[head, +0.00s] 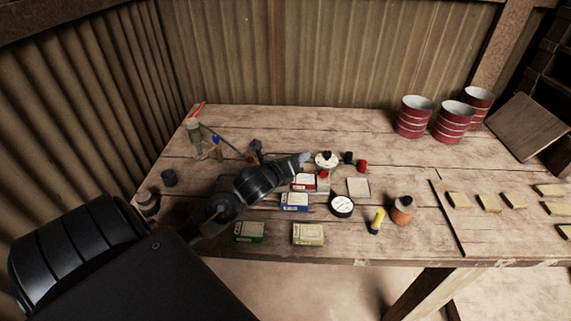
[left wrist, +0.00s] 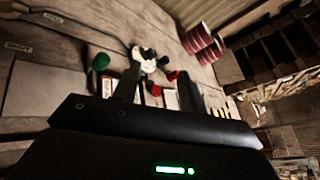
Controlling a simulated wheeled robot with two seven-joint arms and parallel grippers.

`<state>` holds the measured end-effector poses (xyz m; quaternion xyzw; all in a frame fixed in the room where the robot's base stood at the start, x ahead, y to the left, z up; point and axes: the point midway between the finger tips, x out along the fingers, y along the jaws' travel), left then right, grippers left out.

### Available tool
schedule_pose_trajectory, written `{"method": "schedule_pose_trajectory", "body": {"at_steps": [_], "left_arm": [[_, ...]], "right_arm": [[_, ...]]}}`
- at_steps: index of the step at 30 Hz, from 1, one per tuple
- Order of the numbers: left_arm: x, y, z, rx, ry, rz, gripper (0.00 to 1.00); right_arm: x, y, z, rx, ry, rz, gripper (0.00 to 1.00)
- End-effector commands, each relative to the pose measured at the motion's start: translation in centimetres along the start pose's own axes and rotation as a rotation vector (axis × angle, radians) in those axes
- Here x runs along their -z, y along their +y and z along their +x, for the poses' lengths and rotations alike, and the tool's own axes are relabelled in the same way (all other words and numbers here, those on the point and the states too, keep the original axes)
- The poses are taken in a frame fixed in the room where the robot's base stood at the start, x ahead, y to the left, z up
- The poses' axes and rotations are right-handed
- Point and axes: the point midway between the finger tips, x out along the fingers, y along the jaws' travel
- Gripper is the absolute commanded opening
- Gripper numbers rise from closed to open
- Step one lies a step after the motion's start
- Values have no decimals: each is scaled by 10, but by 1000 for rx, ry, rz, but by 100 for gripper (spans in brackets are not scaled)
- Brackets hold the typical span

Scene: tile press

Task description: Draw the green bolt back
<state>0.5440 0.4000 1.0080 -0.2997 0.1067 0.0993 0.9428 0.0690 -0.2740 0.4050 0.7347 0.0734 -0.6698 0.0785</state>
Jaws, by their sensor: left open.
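The green bolt's round knob (left wrist: 101,61) shows in the left wrist view, just left of my left gripper's left finger and apart from it. I cannot make it out in the head view, where my arm may cover it. My left gripper (head: 303,158) is open and reaches in over the table beside the round white-topped press (head: 327,158). In the left wrist view the fingers of the left gripper (left wrist: 158,71) stand apart, with the press (left wrist: 149,66) seen beyond and between them. Red knobs (left wrist: 172,76) and black knobs (left wrist: 150,52) surround the press. My right gripper is not in view.
A dial gauge (head: 342,205), a blue box (head: 295,201), a green box (head: 250,232), a yellow-green box (head: 308,233) and an orange jar (head: 403,210) stand near the front. Striped red cups (head: 413,117) are at the back right. A flat plate marked SHUT (left wrist: 35,88) lies left in the wrist view.

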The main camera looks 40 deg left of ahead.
Motion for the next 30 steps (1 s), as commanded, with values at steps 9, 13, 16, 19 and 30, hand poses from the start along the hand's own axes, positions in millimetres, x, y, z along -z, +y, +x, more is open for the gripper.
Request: {"method": "schedule_pose_trajectory", "body": {"at_steps": [9, 13, 16, 19, 30], "left_arm": [[26, 61, -18, -150, 82, 529, 42], [25, 63, -19, -159, 89, 560, 42], [24, 63, -16, -159, 88, 558, 42], [24, 64, -6, -160, 89, 555, 42], [26, 75, 60, -159, 89, 552, 42]], "right_arm": [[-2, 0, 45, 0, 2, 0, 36], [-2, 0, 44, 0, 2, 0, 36], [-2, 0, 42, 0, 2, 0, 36], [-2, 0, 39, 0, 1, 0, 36], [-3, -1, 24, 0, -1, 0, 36]]}}
